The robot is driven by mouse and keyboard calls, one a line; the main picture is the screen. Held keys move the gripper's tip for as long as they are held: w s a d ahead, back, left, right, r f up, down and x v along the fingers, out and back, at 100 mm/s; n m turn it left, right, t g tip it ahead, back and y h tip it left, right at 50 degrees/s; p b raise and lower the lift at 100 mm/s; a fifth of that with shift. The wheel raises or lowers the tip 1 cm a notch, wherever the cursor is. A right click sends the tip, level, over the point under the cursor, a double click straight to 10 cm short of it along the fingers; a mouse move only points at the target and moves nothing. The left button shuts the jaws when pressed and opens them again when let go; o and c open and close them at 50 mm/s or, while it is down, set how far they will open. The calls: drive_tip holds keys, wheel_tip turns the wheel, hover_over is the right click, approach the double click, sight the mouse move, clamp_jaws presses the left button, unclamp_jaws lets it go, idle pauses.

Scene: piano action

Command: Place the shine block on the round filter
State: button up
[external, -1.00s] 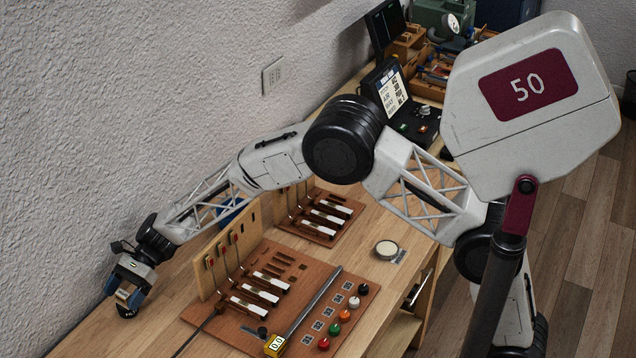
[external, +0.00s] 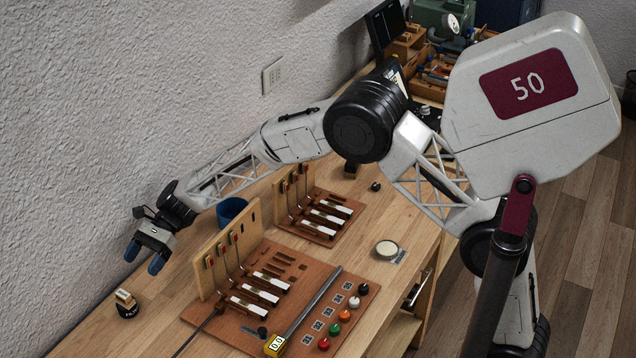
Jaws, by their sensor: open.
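A small block (external: 124,296), pale with a brown part, sits on top of a black round piece (external: 128,311) with white lettering at the table's left end. I take these for the shine block and the round filter; the lettering is too small to read fully. The block looks upright and rests on the round piece. My gripper (external: 145,258) is open, its blue fingertips apart and empty. It hangs above and to the right of the block, clear of it.
A brown board with upright wood panels and key levers (external: 258,288) stands right of the block, with a similar smaller one (external: 318,215) behind. A blue ring-shaped container (external: 232,210) stands by the wall (external: 110,120). A round pale-topped tin (external: 387,249) sits at right.

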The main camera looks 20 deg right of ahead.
drive_tip(key=shift+v, duration=1)
idle(0.3)
drive_tip(key=w+d+r+n+t+h, duration=0.15)
drive_tip(key=d+r, duration=0.35)
drive_tip(key=d, duration=0.8)
drive_tip(key=w+d+r+n+t, duration=0.1)
drive_tip(key=d+r+t, duration=0.3)
drive_tip(key=d, duration=1)
drive_tip(key=w+d+r+n+t+h, duration=0.1)
drive_tip(key=w+d+r+n, duration=0.1)
drive_tip(key=d+r, duration=0.8)
drive_tip(key=s+d+n+t+h, duration=0.15)
drive_tip(key=s+d, duration=0.25)
drive_tip(key=d, duration=0.8)
drive_tip(key=s+d+t+h, duration=0.15)
drive_tip(key=s+d, duration=0.25)
drive_tip(key=d, duration=0.8)
drive_tip(key=s+d+f+n+t+h, duration=0.2)
drive_tip(key=s+d+h, duration=0.2)
drive_tip(key=s+d, duration=1.1)
drive_tip(key=d, duration=0.2)
drive_tip(key=shift+d+f+n, duration=0.25)
drive_tip(key=shift+f+n, duration=0.15)
